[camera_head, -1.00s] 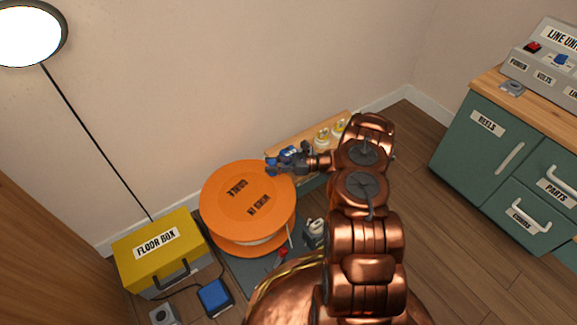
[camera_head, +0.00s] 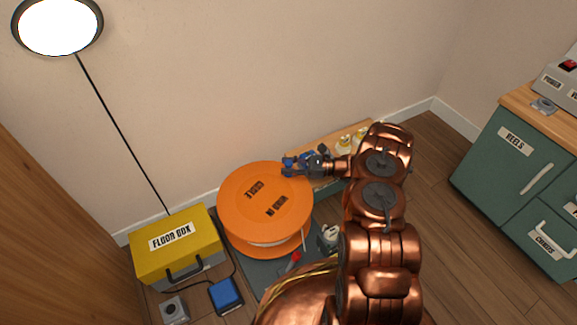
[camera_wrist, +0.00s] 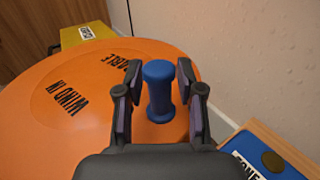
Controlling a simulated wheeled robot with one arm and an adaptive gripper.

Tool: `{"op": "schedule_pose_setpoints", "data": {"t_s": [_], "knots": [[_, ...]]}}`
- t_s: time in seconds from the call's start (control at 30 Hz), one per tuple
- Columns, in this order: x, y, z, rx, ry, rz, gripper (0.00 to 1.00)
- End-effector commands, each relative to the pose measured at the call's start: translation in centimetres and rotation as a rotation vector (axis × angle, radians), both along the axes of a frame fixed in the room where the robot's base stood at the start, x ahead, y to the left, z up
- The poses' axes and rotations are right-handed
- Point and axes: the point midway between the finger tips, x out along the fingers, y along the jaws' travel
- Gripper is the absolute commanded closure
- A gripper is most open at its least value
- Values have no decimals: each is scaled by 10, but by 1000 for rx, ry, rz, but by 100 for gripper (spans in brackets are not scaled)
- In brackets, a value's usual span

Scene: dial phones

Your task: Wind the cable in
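The large orange cable reel (camera_head: 240,215) lies flat on a dark base, with wording on its top that reads upside down in the head view. The wrist view shows the reel's top face (camera_wrist: 40,130) with "WIND IN" on it. A blue upright handle (camera_wrist: 159,95) stands near the reel's edge. My gripper (camera_head: 290,166) is over the reel's far right rim. In the wrist view my gripper (camera_wrist: 160,98) is open, with one finger on each side of the handle and narrow gaps showing.
A yellow floor box (camera_head: 190,240) is left of the reel, with a blue pedal-like block (camera_head: 226,294) in front. A green cabinet (camera_head: 495,180) is at right.

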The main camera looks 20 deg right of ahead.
Motion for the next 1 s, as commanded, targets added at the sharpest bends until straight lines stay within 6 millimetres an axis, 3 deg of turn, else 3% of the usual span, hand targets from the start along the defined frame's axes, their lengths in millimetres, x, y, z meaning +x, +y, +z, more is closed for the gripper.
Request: {"op": "schedule_pose_setpoints", "data": {"t_s": [0.47,1.0], "knots": [[-2,-6,0,-1,0,0,52],[-39,-89,-1,-1,0,0,52]]}}
